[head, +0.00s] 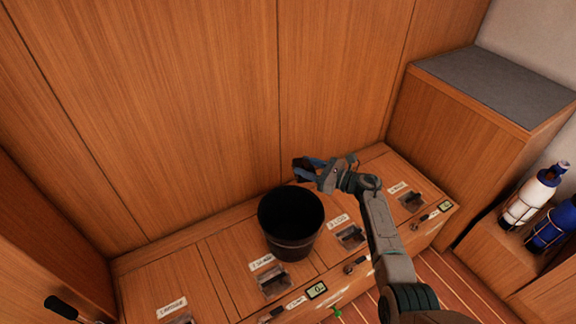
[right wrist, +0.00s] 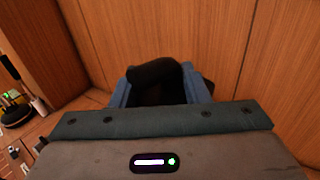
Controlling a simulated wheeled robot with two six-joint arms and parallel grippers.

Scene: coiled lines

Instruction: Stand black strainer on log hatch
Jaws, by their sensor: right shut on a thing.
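My right gripper (head: 306,168) is shut on a black thing, which I take to be the black strainer (right wrist: 154,73). In the right wrist view its rounded dark end shows between the blue fingers; the gripper body hides the rest. In the head view the gripper is in front of the back panel, just above and right of a black bucket's rim. Labelled hatches line the bench top. The small writing is hard to read; the hatch right of the bucket (head: 350,236) may be the log hatch. My left gripper is not in view.
The open black bucket (head: 292,245) appears over the middle of the bench (head: 225,268). A grey-topped wooden box (head: 495,82) rises at the right. White and blue bottles (head: 522,203) stand in racks at far right. A wooden wall backs the bench.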

